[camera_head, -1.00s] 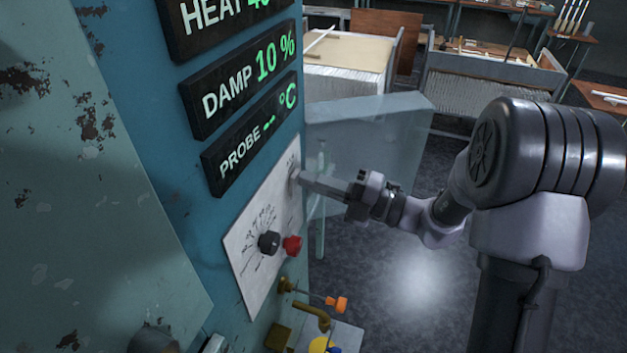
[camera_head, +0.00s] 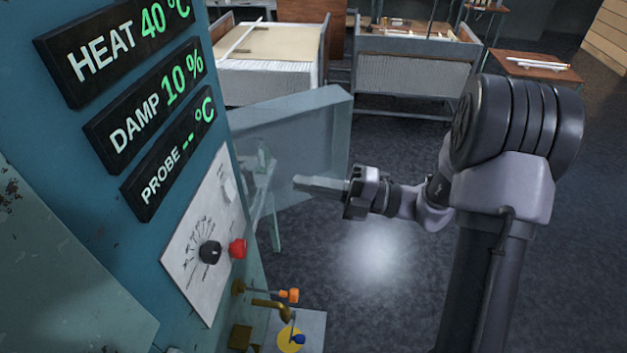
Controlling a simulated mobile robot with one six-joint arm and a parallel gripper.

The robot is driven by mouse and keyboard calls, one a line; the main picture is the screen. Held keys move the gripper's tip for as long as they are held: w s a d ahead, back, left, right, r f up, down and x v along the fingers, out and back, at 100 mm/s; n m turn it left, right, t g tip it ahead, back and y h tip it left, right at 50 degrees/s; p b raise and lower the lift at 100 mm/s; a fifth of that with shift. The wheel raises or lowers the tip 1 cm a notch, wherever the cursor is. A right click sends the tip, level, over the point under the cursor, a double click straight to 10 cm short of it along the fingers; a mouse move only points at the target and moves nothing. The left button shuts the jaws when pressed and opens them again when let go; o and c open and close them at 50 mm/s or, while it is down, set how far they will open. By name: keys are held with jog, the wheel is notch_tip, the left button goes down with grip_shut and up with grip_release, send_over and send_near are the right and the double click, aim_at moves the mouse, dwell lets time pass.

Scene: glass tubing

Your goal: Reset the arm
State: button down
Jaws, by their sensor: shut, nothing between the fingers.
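My gripper (camera_head: 300,183) is at the end of my arm in the middle of the head view. Its fingers are together with nothing between them and point left toward the teal cabinet (camera_head: 215,130). A gap shows between the fingertips and the cabinet's white dial panel (camera_head: 190,285). The panel carries a black knob (camera_head: 210,252), a red knob (camera_head: 237,248) and a pale switch (camera_head: 229,190). My arm is bent, reaching left from the thick joint at the right.
Below are brass fittings with an orange handle (camera_head: 289,295) and a blue one (camera_head: 298,339). Benches (camera_head: 270,80) line the back. The floor (camera_head: 390,300) below my gripper is clear.

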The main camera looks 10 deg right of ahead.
jog(key=shift+s+d, duration=0.15)
jog(key=shift+d, duration=0.3)
jog(key=s+a+f+n+g+h+b, duration=0.3)
jog(key=s+a+n+g+h+b, duration=0.1)
jog(key=s+n, duration=0.45)
jog(key=s+a+f+n+g+h+b, duration=0.35)
jog(key=s+n, duration=0.35)
jog(key=n, duration=0.3)
jog(key=s+d+f+n+t+h+b, duration=0.1)
jog(key=s+d+n+t+h+b, duration=0.1)
jog(key=n, duration=0.6)
jog(key=s+d+f+n+t+h+b, duration=0.1)
jog(key=s+d+n+t+h+b, duration=0.1)
jog(key=n, duration=0.7)
jog(key=d+t+h+b, duration=0.1)
jog(key=d+t+h, duration=0.1)
jog(key=d+h, duration=0.1)
jog(key=shift+d+f+t+h, duration=0.3)
jog(key=shift+t+h, duration=0.05)
jog(key=shift+h, duration=0.5)
